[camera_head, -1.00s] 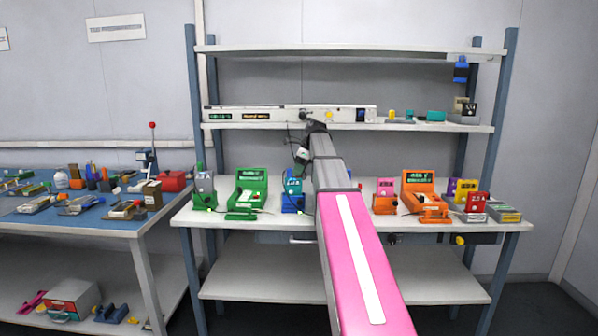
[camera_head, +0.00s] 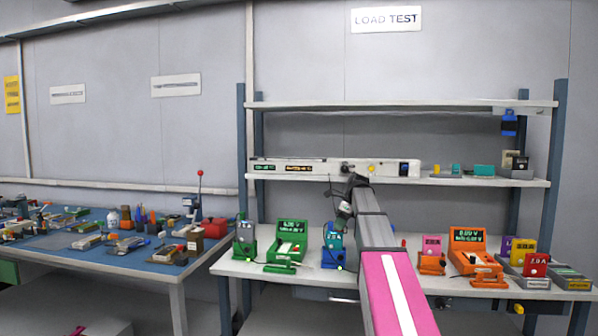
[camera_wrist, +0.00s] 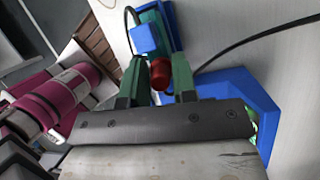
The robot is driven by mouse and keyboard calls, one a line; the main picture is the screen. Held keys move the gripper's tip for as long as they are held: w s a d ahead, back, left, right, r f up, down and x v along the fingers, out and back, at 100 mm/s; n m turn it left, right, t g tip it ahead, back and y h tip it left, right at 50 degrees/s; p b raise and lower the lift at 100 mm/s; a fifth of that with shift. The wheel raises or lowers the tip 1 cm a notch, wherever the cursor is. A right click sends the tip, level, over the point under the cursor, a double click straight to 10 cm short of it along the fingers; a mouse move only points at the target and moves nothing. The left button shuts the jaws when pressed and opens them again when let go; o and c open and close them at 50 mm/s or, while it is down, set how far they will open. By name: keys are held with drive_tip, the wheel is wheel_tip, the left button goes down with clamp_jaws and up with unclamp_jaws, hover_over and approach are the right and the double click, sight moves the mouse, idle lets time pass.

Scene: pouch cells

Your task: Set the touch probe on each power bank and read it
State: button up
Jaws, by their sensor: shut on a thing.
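My gripper (camera_wrist: 158,78) has green fingers. They are shut on a red, rounded piece (camera_wrist: 160,73) that looks like part of the touch probe. Blue parts, including a small blue block (camera_wrist: 145,38), lie just past the fingertips; I cannot tell whether the probe touches them. In the head view, the blue unit with a small display (camera_head: 333,246) stands left of my arm, below my wrist. A pink unit marked with white characters (camera_head: 432,246) sits in an orange holder. Red (camera_head: 537,265) and yellow (camera_head: 522,251) units stand at the right. The probe's tip is hidden.
A green tester (camera_head: 287,240) and an orange tester (camera_head: 470,245) with lit displays stand on the white bench (camera_head: 385,284). A shelf (camera_head: 460,182) runs behind and above. Black cable (camera_wrist: 245,48) crosses the wrist view. A cluttered blue-topped table (camera_head: 140,262) is at left.

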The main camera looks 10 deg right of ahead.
drive_tip(key=shift+r, duration=0.1)
idle(0.5)
drive_tip(key=shift+w+d+r, duration=0.1)
drive_tip(key=shift+w+r, duration=0.1)
drive_tip(key=shift+r, duration=1.15)
drive_tip(key=shift+w+r, duration=0.2)
drive_tip(key=shift+r, duration=1.3)
drive_tip(key=shift+r, duration=0.1)
drive_tip(key=shift+r, duration=0.9)
drive_tip(key=shift+w+a, duration=1.85)
drive_tip(key=shift+a, duration=4)
drive_tip(key=shift+w+a, duration=1.8)
drive_tip(key=shift+a, duration=4.1)
drive_tip(key=shift+w+a, duration=1.85)
drive_tip(key=shift+a, duration=4)
